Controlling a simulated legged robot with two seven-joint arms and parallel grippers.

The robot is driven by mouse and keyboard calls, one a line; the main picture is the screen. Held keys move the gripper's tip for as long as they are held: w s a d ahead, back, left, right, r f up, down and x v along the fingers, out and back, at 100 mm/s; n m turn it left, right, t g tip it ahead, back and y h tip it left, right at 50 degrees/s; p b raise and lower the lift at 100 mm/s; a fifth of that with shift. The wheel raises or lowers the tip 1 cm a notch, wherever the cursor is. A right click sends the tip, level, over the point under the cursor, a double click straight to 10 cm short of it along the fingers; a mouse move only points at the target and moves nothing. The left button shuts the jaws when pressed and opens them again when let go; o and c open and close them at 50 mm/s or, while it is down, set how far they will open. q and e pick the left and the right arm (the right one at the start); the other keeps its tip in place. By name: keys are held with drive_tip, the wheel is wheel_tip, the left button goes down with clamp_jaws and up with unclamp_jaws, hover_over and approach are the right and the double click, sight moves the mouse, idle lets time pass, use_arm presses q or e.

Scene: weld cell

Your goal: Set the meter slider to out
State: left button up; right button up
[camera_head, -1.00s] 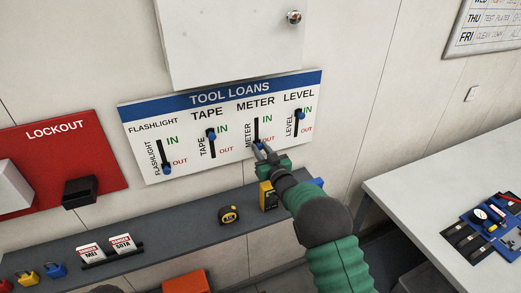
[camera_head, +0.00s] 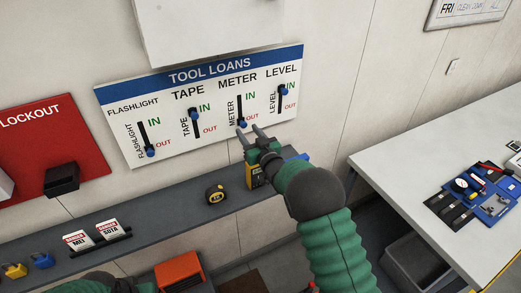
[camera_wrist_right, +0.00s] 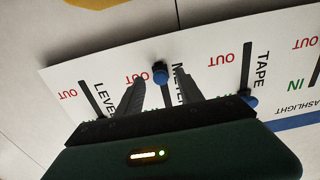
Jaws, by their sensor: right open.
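The meter slider is on the white tool loans board (camera_head: 118,115). Its blue knob (camera_head: 241,124) sits at the bottom of its vertical slot, at the OUT end. In the right wrist view, which is turned over, the same knob (camera_wrist_right: 160,74) is beside a red OUT. My right gripper (camera_head: 248,130) is open and empty just below the knob in the head view. Its fingers stand apart, with the knob in line with the gap between them in the wrist view. Contact cannot be told. My left gripper is not in view; only a bit of that arm shows at the bottom edge.
The flashlight knob (camera_head: 151,153) is at the bottom; the tape knob (camera_head: 195,115) and level knob (camera_head: 282,91) are near the top. Below, a grey shelf (camera_head: 150,221) holds a tape measure (camera_head: 215,194) and a yellow meter (camera_head: 255,177). A white table (camera_head: 400,155) stands right.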

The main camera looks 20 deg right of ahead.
drive_tip(key=s+d+b, duration=0.2)
drive_tip(key=s+b, duration=0.1)
drive_tip(key=s, duration=1.1)
drive_tip(key=shift+d, duration=0.4)
drive_tip(key=s+d+f+m+g+h, duration=0.2)
drive_tip(key=s+f+g+h, duration=0.2)
drive_tip(key=s+f+g, duration=0.55)
drive_tip(key=s+a+f+g, duration=0.1)
drive_tip(key=s+f+g, duration=0.1)
drive_tip(key=s, duration=0.7)
drive_tip(key=s+f+g, duration=0.3)
drive_tip(key=s, duration=0.7)
drive_tip(key=shift+a+f+y, duration=0.2)
drive_tip(key=shift+a+y, duration=0.1)
drive_tip(key=shift+a, duration=0.1)
